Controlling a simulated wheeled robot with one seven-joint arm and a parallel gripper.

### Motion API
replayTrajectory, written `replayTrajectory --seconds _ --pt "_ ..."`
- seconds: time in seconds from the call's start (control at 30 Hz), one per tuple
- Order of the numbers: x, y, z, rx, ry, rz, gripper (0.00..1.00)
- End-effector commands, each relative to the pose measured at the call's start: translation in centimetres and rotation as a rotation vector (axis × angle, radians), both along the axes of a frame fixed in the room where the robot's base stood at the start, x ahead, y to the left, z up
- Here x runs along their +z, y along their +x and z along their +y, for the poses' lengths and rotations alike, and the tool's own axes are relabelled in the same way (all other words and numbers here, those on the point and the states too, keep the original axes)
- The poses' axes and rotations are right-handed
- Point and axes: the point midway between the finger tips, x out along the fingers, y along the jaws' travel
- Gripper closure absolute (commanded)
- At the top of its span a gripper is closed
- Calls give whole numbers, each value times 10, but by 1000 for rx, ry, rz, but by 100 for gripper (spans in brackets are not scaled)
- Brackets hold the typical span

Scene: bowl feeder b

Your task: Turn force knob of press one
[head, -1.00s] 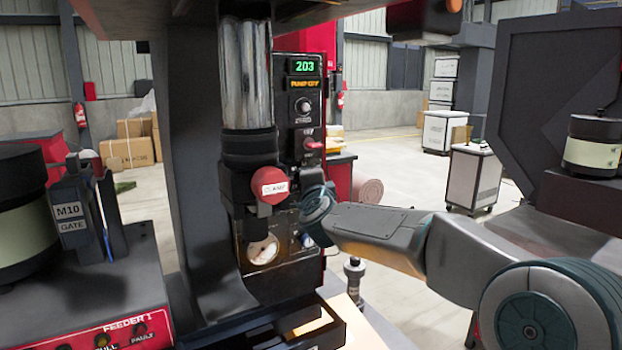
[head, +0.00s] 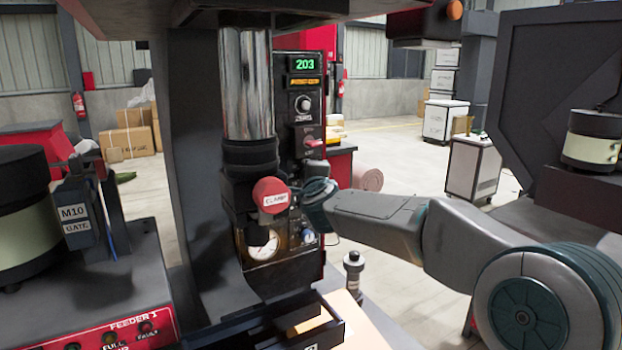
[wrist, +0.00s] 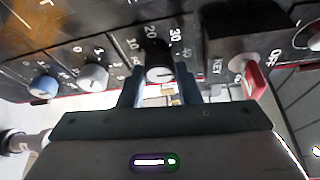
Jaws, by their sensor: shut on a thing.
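Press one's control panel (head: 299,122) stands at the middle of the head view, behind the press column. In the wrist view a black knob (wrist: 158,72) with a scale marked 10 to 40 sits between the two fingers of my gripper (wrist: 159,84). My gripper is shut on this knob, one finger on each side. In the head view the fingers and this knob are hidden behind the red round clamp cap (head: 270,195) and my wrist. The green display (head: 305,65) reads 203.
In the wrist view a white knob (wrist: 95,77) and a blue knob (wrist: 43,87) are to the left; a red key switch (wrist: 252,80) is close to the right. A pressure gauge (head: 262,244) is below the clamp cap. Feeder 1 (head: 120,335) stands at front left.

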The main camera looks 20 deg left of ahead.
Motion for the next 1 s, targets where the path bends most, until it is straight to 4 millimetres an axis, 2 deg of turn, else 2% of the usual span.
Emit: replayTrajectory --seconds 0.07,0.1,0.17,0.57,0.67,1.0 --pt "2 -1 1 3 0 -2 93" --pt "2 -1 1 3 0 -2 64" --pt "2 -1 1 3 0 -2 48" --pt "1 -4 -3 -1 0 -2 48" --pt "1 -12 -7 -1 -1 -4 48" --pt "6 -58 -30 0 -1 -5 48"
